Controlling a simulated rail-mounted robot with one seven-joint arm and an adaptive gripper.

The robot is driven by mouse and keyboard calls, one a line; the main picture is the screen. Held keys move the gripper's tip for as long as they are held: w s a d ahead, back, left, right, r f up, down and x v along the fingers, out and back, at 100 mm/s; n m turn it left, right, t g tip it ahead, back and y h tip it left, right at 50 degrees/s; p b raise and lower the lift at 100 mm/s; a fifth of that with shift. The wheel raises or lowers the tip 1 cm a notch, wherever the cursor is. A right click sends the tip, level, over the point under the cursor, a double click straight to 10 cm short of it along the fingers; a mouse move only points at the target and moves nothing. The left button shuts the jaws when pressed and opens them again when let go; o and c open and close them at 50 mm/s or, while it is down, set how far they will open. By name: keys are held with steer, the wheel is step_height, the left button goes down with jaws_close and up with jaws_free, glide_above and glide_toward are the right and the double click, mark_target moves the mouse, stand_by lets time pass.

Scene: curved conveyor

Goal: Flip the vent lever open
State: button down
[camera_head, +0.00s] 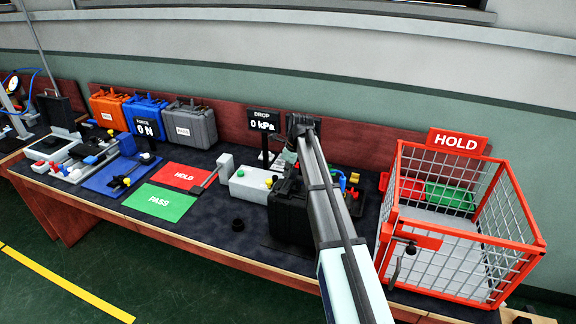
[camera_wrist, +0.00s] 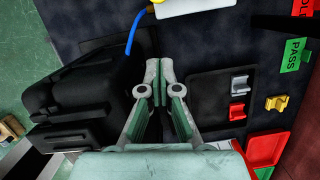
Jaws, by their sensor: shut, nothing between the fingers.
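I cannot make out the vent lever for certain in either view. A white box (camera_head: 250,184) with a yellow knob (camera_head: 268,182) stands on the bench left of my arm. In the wrist view, part of a white block (camera_wrist: 190,7) and a blue hose (camera_wrist: 134,32) show at the top edge. My gripper (camera_wrist: 160,72) is shut and empty, with its fingertips together between a black case (camera_wrist: 85,88) and a dark tray (camera_wrist: 208,84). In the head view my arm hides most of my gripper and part of the bench behind it.
The black case (camera_head: 287,215) stands close to my arm. The tray bears a grey clip (camera_wrist: 240,84) and a red clip (camera_wrist: 238,111), with a yellow clip (camera_wrist: 276,103) beside it. A red wire basket (camera_head: 401,214) stands at right. Dark bench (camera_head: 205,228) is clear at front left.

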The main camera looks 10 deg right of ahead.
steer(key=shift+w+a+f+p, duration=0.5)
steer(key=shift+w+a+f, duration=0.15)
steer(key=shift+f, duration=0.35)
steer(key=shift+w+a+f+p, duration=0.55)
steer(key=shift+a+f, duration=0.1)
steer(key=shift+f, duration=0.3)
steer(key=shift+w+a+f+p, duration=0.55)
steer(key=shift+a+f, duration=0.1)
steer(key=shift+f, duration=0.35)
steer(key=shift+s+a, duration=0.1)
steer(key=shift+a, duration=0.05)
steer(key=shift+a, duration=0.1)
